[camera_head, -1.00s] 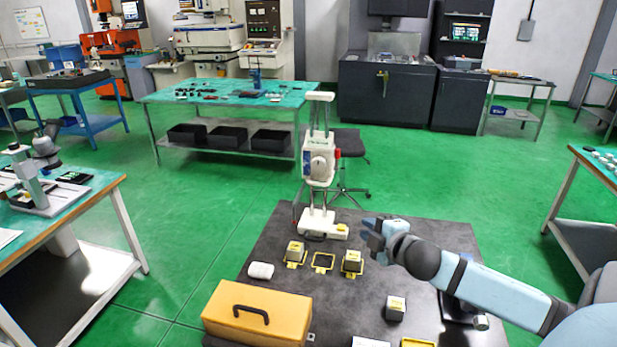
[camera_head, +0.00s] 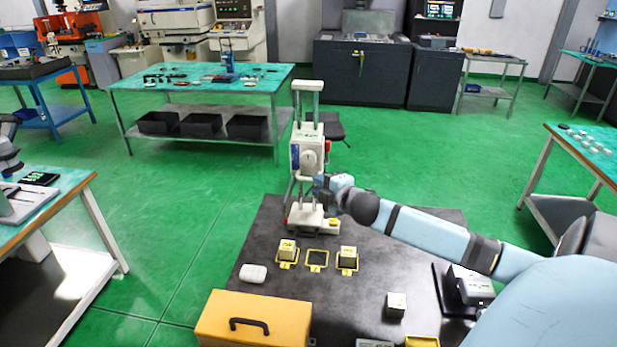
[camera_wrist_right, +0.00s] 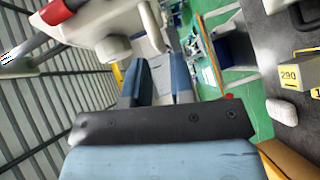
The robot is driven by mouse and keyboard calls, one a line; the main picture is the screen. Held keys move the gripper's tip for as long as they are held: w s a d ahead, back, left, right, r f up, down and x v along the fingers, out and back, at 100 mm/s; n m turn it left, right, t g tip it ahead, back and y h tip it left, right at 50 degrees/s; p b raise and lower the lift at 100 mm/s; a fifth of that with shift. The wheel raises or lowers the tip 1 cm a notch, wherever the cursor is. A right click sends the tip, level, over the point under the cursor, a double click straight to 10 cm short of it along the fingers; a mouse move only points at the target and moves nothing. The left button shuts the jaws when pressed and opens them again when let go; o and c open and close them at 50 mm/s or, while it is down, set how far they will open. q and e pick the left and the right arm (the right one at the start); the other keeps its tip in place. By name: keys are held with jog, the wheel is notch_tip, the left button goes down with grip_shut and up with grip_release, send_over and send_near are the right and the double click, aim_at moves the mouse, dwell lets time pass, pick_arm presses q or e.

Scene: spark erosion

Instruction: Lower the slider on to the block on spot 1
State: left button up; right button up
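The white measuring stand (camera_head: 308,130) rises at the back of the dark table, with its slider (camera_head: 308,152) partway up two posts. A red part shows on the slider's right side. One block (camera_head: 288,246) sits at the left yellow-framed spot and another block (camera_head: 347,253) at the right one. The middle framed spot (camera_head: 317,260) is empty. I cannot read the spot numbers. My right gripper (camera_head: 324,188) is beside the stand's posts, below the slider. In the right wrist view its fingers (camera_wrist_right: 157,85) are apart, with the slider's knob (camera_wrist_right: 115,48) just beyond.
A yellow case (camera_head: 255,322) stands at the front left of the dark table. A white rounded object (camera_head: 253,273) lies behind it. A loose block (camera_head: 396,304) stands at the right. Bare dark tabletop lies between the case and that block.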

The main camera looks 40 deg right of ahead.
aim_at(308, 179)
jog(key=w, duration=0.3)
jog(key=w+f, duration=0.1)
jog(key=w, duration=0.1)
jog(key=shift+w+d+p, duration=0.1)
jog(key=shift+d+p, duration=0.1)
jog(key=shift+p, duration=0.2)
